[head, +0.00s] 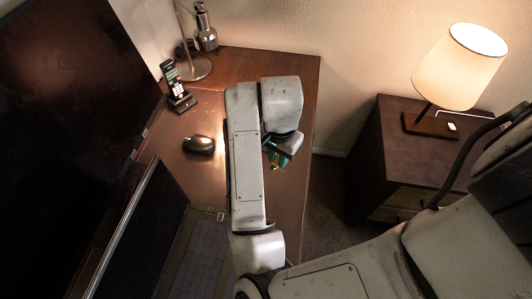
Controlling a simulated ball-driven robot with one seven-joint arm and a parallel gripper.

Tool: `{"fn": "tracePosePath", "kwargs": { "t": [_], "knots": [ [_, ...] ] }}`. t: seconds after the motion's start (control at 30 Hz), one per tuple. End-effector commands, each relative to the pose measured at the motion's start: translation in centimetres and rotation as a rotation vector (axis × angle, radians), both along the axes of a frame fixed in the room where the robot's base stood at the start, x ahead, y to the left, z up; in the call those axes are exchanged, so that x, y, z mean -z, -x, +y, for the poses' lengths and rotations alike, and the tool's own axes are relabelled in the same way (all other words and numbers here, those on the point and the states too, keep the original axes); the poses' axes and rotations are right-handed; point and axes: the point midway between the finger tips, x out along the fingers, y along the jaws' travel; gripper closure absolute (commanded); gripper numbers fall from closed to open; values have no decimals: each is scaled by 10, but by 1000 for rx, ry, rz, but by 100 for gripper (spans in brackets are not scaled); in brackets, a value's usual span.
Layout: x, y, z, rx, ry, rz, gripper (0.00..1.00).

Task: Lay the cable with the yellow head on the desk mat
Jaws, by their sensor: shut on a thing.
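My gripper (284,148) is at the right part of the brown desk, partly hidden behind my own arm. It is shut on a small green-and-yellow thing (275,160), which shows just below and left of the wrist. It is too small and covered to tell whether this is the cable with the yellow head. No other cable is clear to me.
A dark mouse (199,144), a cordless phone on its stand (178,88) and a metal lamp (205,30) stand on the desk (270,63). Large dark screens (65,110) fill the left. A nightstand (390,150) with a lit lamp (458,65) stands right, across a floor gap.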

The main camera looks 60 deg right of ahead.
Motion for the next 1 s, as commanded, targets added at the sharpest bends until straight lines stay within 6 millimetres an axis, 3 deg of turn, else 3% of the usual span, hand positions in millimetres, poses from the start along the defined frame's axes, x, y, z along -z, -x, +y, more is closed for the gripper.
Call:
{"fn": "tracePosePath", "kwargs": {
  "t": [0.1,0.4,0.57,0.83,1.0],
  "knots": [
    [10,-18,-17,2,-2,5,100],
    [57,-46,-39,2,-2,2,100],
    [65,-52,-43,0,-2,0,100],
    [96,-54,-44,-2,-2,2,100],
    [99,-55,-44,-1,0,-2,100]
  ]
}}
